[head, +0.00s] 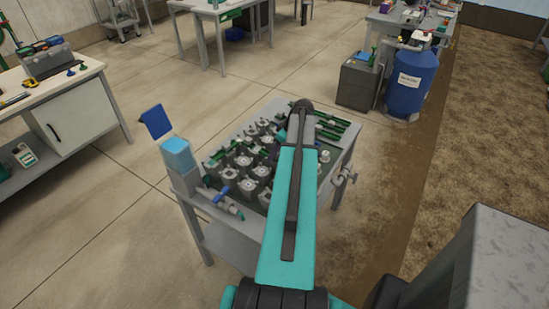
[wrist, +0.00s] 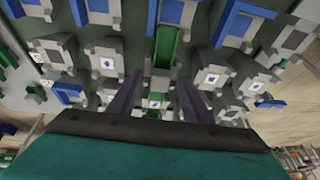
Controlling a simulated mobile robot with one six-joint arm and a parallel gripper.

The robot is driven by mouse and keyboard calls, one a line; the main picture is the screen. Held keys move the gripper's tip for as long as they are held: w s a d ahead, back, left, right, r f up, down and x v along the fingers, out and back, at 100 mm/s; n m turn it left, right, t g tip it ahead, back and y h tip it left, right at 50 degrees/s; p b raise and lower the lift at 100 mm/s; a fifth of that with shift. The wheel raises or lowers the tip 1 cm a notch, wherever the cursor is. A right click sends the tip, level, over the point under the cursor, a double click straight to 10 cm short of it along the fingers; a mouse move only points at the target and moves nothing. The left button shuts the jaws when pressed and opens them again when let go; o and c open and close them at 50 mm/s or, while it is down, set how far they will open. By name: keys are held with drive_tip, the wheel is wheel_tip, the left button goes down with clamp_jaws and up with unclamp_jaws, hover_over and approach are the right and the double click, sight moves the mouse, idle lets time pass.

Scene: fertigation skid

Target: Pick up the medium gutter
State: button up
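Several long green strips (head: 330,125), which look like gutters, lie at the far right of the grey skid table (head: 222,251) in the head view. I cannot tell which is the medium one. In the wrist view a green channel-like piece (wrist: 167,46) stands among grey fixtures, beyond my gripper (wrist: 156,88). My gripper's two dark fingers are spread apart with nothing held between them. A small grey-green fixture (wrist: 155,113) shows in the gap, and I cannot tell its distance. My arm covers the gripper and part of the table in the head view.
Grey fixtures (head: 245,160) crowd the table top. A blue-topped post (head: 178,157) stands at its left corner, and valves (head: 345,178) stick out on the right. A blue tank (head: 410,82) stands behind right. A white workbench (head: 75,115) is at left, with clear floor between.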

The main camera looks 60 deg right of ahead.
clamp_jaws()
drive_tip(key=shift+r, duration=0.1)
drive_tip(key=shift+r+b, duration=0.95)
drive_tip(key=shift+r, duration=0.7)
drive_tip(key=s+a+b, duration=0.2)
drive_tip(key=s, duration=0.5)
drive_tip(key=s+a+r+b, duration=0.1)
drive_tip(key=s+a+b, duration=0.1)
drive_tip(key=s, duration=0.6)
drive_tip(key=shift+s+r, duration=0.25)
drive_tip(key=shift+a, duration=0.1)
